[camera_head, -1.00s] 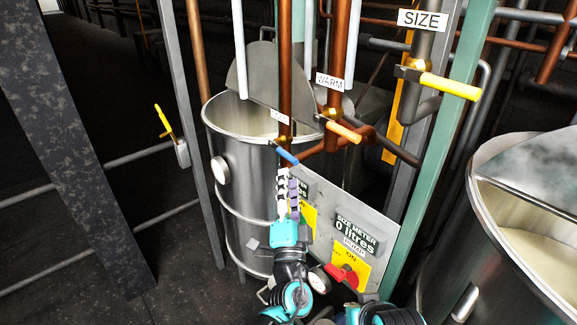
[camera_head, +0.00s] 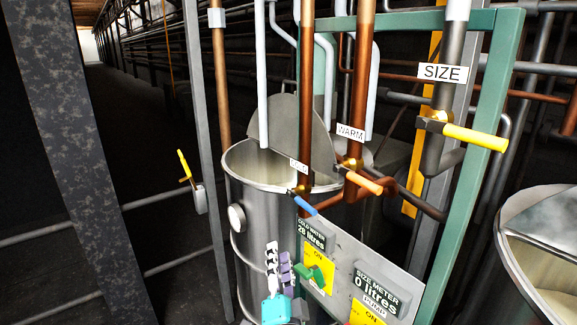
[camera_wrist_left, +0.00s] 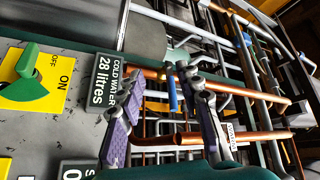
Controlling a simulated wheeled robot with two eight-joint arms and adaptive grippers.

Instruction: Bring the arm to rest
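My left gripper (camera_head: 278,250) is at the bottom centre of the head view, in front of the large steel tank (camera_head: 248,215). In the left wrist view its two purple-padded fingers (camera_wrist_left: 163,76) stand apart with nothing between them. The gripper is open and empty. Most of the left arm is below the head view's edge. My right gripper is not in view.
The panel carries a cold water meter (camera_head: 312,236) and a size meter (camera_head: 378,287). Above are a blue-handled valve (camera_head: 305,206), an orange-handled valve (camera_head: 362,182) and a yellow-handled valve (camera_head: 475,137). Another tank (camera_head: 535,265) stands right. Copper pipes rise near the gripper.

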